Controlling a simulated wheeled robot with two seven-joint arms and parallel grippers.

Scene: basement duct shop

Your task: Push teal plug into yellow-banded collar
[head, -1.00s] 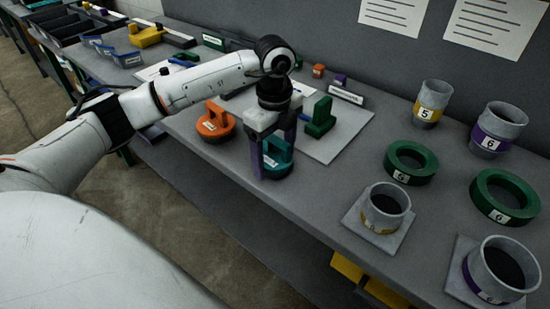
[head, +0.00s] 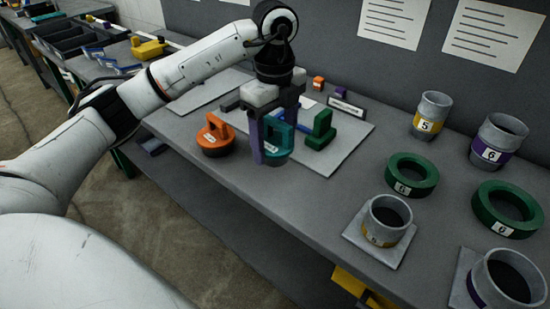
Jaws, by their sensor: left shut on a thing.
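The teal plug (head: 279,152) has an upright handle and a round base. My left gripper (head: 274,136) is shut on its handle and holds it upright, seemingly a little above the bench; fingers hide part of the handle. A grey collar with a yellow band (head: 380,233) stands on a square plate at the right, nearer the bench's front edge. Its open top is empty, and it is apart from the plug. Another yellow-banded grey collar (head: 431,115), marked 5, stands farther back. My right gripper is not in view.
An orange plug (head: 215,137) and a green handled piece (head: 321,130) flank the teal plug. Green rings (head: 411,175) (head: 507,209) and purple-banded collars (head: 497,141) (head: 504,281) stand at the right. The bench between plug and plated collar is clear.

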